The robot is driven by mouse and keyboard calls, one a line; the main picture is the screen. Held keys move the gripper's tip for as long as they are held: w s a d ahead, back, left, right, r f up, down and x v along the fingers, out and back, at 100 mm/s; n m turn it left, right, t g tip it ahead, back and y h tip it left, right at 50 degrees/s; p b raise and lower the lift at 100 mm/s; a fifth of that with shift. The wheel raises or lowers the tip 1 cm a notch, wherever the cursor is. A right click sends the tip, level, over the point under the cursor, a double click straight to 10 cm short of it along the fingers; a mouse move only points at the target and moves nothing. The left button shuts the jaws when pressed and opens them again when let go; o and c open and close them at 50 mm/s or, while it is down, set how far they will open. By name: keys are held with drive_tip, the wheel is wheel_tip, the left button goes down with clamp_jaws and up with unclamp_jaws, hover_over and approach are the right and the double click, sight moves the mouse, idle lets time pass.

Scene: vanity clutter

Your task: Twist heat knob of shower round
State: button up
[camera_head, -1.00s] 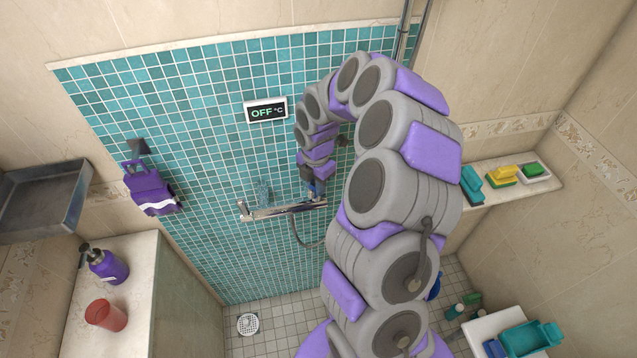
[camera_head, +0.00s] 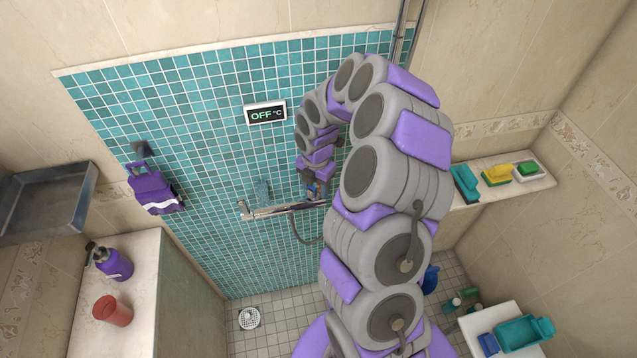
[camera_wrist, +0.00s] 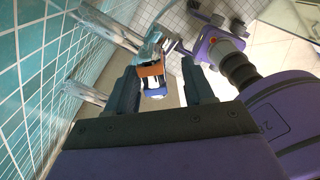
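The chrome shower mixer bar (camera_head: 285,209) is fixed to the teal tiled wall, and a display (camera_head: 265,113) above it reads OFF °C. My gripper (camera_head: 312,186) is at the bar's right end, small and partly hidden by my arm. In the wrist view, my gripper (camera_wrist: 158,72) has its two dark fingers apart. A knob with orange, white and blue parts (camera_wrist: 153,82) shows between them, with a visible gap on each side. I cannot tell its exact depth between the fingers. Chrome fittings of the mixer (camera_wrist: 108,30) run to the wall on the left.
A hose (camera_head: 297,232) hangs below the bar. A purple item (camera_head: 153,191) hangs on the wall at left. A purple bottle (camera_head: 112,263) and red cup (camera_head: 113,311) stand on the left ledge. Sponges (camera_head: 497,175) lie on the right shelf.

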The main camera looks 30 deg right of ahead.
drive_tip(key=shift+o, duration=1.3)
drive_tip(key=shift+w+f, duration=0.1)
drive_tip(key=shift+w, duration=0.4)
drive_tip(key=shift+s+a+r, duration=0.15)
drive_tip(key=shift+r, duration=0.1)
drive_tip(key=shift+r+p, duration=0.6)
drive_tip(key=shift+r, duration=0.25)
drive_tip(key=shift+r+p, duration=1.3)
drive_tip(key=shift+r, duration=1.35)
